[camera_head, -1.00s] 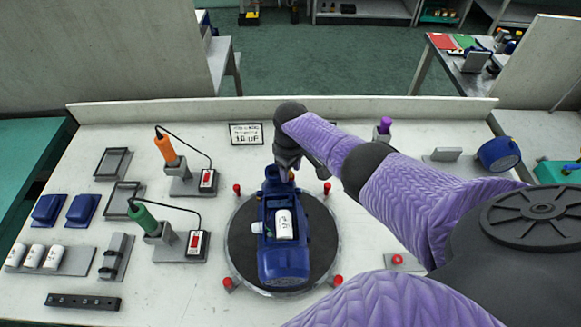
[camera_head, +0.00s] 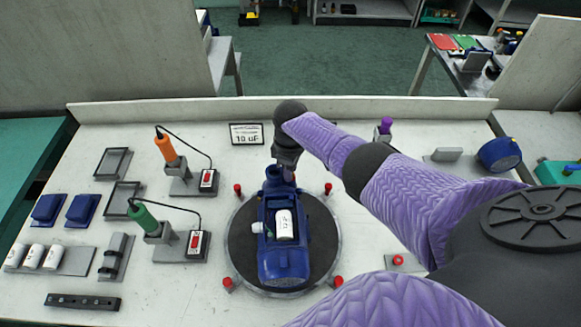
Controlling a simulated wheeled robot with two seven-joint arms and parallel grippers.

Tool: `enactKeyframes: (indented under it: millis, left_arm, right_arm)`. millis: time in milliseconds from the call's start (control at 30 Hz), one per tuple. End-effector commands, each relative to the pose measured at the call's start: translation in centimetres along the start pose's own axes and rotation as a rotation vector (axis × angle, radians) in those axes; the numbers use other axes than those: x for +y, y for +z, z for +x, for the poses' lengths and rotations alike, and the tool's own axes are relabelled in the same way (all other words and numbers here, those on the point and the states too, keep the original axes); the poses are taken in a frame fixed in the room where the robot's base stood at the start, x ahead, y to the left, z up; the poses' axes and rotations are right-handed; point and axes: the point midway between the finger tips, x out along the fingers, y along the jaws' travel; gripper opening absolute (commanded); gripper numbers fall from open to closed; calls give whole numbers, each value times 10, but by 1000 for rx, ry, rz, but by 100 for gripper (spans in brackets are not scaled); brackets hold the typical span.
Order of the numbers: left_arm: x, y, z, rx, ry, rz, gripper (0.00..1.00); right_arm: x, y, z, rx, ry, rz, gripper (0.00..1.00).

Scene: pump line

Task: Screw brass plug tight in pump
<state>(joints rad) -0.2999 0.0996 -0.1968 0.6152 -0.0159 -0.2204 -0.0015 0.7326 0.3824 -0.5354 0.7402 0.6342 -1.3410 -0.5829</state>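The blue pump (camera_head: 284,262) lies on a round dark turntable (camera_head: 322,240) in the middle of the bench, with a white cylinder (camera_head: 285,225) in its open top. My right arm reaches in from the right. My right gripper (camera_head: 284,170) points down at the far end of the pump, over its blue port. Its fingertips are small and largely hidden by the wrist, so I cannot tell whether they are open or shut. I cannot make out the brass plug; it may be hidden by the gripper. My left gripper is not in view.
Several red knobs ring the turntable. An orange-handled tool (camera_head: 166,149) and a green-handled tool (camera_head: 143,217) stand in holders at left, with cables. Blue covers (camera_head: 83,209), white cylinders and trays lie further left.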

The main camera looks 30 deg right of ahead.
Motion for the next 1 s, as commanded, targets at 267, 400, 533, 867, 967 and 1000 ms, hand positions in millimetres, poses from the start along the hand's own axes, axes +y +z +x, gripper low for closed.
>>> enactKeyframes:
  millis: [267,400,533,867,967,1000]
  left_arm:
    - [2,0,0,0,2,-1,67]
    - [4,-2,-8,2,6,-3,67]
    - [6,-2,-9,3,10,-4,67]
    - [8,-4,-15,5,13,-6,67]
    - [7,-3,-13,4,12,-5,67]
    - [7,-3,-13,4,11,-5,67]
  right_arm:
    - [0,0,0,0,0,0,0]
    - [-1,0,-2,-1,-3,174,0]
    - [0,0,0,0,0,306,0]
    - [0,0,-1,1,-2,568,0]
    - [0,-1,0,3,1,557,49]
    - [0,-1,0,3,0,556,56]
